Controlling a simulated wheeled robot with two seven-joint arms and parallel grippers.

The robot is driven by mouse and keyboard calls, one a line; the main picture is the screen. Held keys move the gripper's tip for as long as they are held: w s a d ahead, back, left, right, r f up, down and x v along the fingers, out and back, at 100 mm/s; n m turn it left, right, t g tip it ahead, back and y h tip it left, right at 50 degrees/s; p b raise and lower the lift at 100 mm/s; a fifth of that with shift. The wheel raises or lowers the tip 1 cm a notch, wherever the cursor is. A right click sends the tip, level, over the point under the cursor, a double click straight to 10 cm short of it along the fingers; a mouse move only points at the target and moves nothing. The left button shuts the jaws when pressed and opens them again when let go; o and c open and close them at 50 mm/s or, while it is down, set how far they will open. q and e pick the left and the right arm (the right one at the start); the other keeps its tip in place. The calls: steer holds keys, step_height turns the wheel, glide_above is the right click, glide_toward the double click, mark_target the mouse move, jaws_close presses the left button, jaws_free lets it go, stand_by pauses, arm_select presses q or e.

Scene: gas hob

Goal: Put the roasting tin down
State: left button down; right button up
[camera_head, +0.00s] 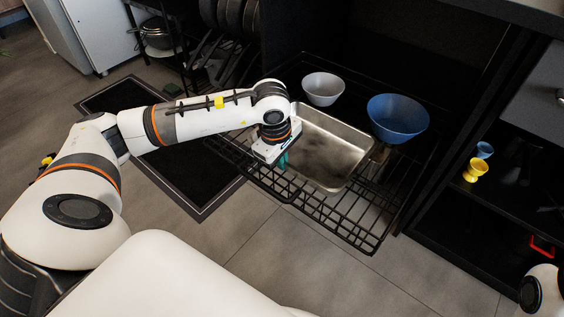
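The roasting tin (327,152) is a shallow metal rectangular tin with a stained inside. It sits level at the black wire rack (357,222) of a pulled-out drawer; whether it rests fully on the wires I cannot tell. My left gripper (283,160) points down at the tin's left edge. Its teal fingers are small and partly hidden, so I cannot see whether they are shut on the rim. My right gripper is outside the picture; only a white part of my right arm shows at the bottom right corner.
A white bowl (322,88) and a blue bowl (398,118) stand on the rack behind the tin. A shelf at right holds a yellow cup (475,169) and a small blue cup (485,150). Pans (229,17) hang at the back. The rack's front wires are bare.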

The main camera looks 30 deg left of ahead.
arm_select(q)
steer(key=shift+r, duration=0.1)
steer(key=c, duration=1.7)
jaws_free()
